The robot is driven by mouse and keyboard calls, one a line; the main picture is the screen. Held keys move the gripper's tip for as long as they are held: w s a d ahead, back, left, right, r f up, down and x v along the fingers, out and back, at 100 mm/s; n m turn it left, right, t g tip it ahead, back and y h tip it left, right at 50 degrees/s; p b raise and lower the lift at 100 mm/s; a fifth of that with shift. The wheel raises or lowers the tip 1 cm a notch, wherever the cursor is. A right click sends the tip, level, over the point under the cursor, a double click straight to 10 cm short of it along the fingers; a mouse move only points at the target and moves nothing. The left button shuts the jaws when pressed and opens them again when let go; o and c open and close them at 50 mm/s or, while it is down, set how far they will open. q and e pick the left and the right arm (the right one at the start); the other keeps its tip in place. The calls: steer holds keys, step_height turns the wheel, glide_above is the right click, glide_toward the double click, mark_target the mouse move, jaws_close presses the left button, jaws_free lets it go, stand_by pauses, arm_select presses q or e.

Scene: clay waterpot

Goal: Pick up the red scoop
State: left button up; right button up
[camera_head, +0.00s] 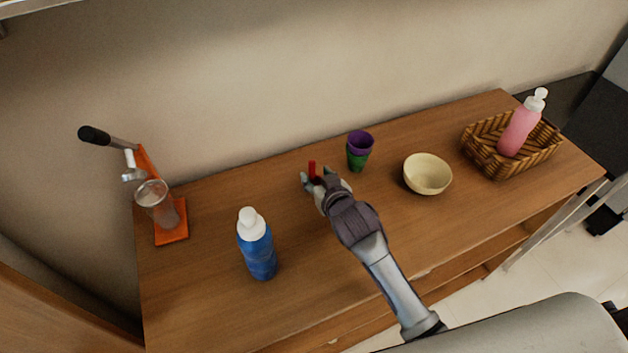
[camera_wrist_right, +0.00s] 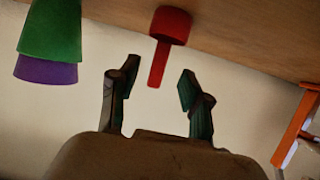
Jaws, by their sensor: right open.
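The red scoop (camera_head: 312,169) stands on the wooden tabletop near its back, mostly hidden behind my right gripper in the head view. In the right wrist view, which is upside down, the red scoop (camera_wrist_right: 168,40) shows a wide round end on the table and a thin handle pointing away from the table. My right gripper (camera_head: 322,183) is open at the scoop. In the wrist view its two fingers (camera_wrist_right: 156,88) are apart, one on each side of the handle's end; I cannot tell whether either touches it. My left gripper is not in view.
A purple and green cup (camera_head: 358,152) stands close right of the scoop. A cream bowl (camera_head: 428,174) and a wicker basket (camera_head: 482,163) with a pink bottle (camera_head: 519,128) are farther right. A blue bottle (camera_head: 257,248) and an orange press (camera_head: 172,237) stand left.

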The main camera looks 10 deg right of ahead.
mark_target(313, 170)
steer(key=x, duration=0.4)
steer(key=shift+w, duration=0.1)
steer(key=shift+r, duration=0.1)
steer(key=shift+c, duration=0.7)
jaws_close()
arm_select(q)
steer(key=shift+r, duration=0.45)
